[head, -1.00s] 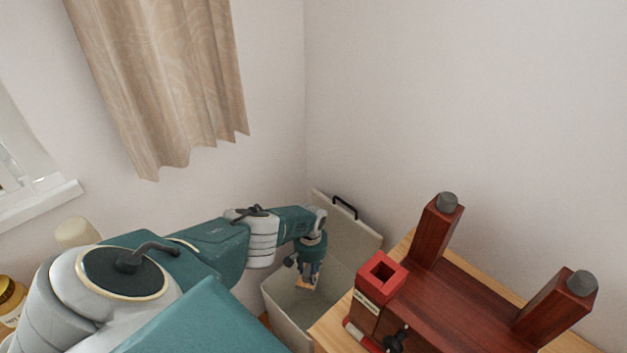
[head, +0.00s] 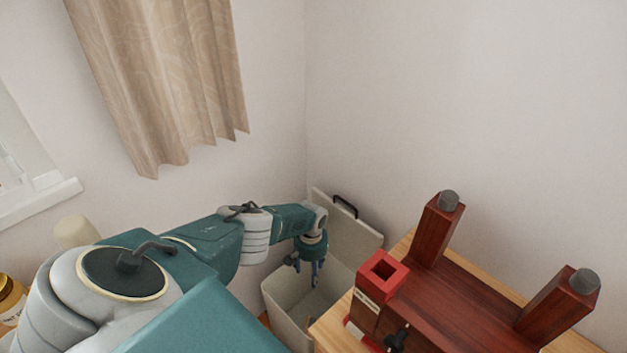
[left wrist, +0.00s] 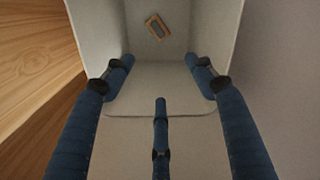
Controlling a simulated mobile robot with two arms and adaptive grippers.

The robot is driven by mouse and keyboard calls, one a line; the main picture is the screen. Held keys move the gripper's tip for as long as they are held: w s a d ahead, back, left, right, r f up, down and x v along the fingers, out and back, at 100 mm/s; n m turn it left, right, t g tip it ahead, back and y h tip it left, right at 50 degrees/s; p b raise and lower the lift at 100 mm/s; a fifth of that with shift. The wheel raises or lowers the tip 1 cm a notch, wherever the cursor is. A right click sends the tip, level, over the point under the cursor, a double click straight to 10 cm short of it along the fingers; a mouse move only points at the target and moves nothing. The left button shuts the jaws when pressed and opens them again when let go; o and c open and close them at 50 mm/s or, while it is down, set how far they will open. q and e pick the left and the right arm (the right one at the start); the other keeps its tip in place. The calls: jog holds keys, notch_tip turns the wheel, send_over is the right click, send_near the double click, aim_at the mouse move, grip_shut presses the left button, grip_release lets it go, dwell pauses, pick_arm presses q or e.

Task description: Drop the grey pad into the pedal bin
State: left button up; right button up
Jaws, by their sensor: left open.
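The pedal bin (head: 283,310) is a pale open box in the corner, its lid (head: 352,226) raised. My left gripper (head: 312,278) points down over the bin's opening, its fingers spread and empty. In the left wrist view the fingers (left wrist: 160,76) are apart, with the bin's pale inside (left wrist: 98,35) around and beyond them. The grey pad (left wrist: 157,27), a small piece with a grey face and tan edges, shows inside the bin, beyond the fingertips and apart from them. In the head view I cannot make out the pad. My right gripper is not in view.
A wooden table (head: 332,326) stands right beside the bin, bearing a dark red wooden piece with upright posts (head: 437,230) and a red square socket (head: 382,274). Walls close off the corner behind the bin. A curtain (head: 170,80) hangs at the left.

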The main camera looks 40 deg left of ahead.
pick_arm(q)
notch_tip(320, 180, up, 11)
jog(key=shift+r, duration=0.2)
dwell(0.4)
dwell(0.3)
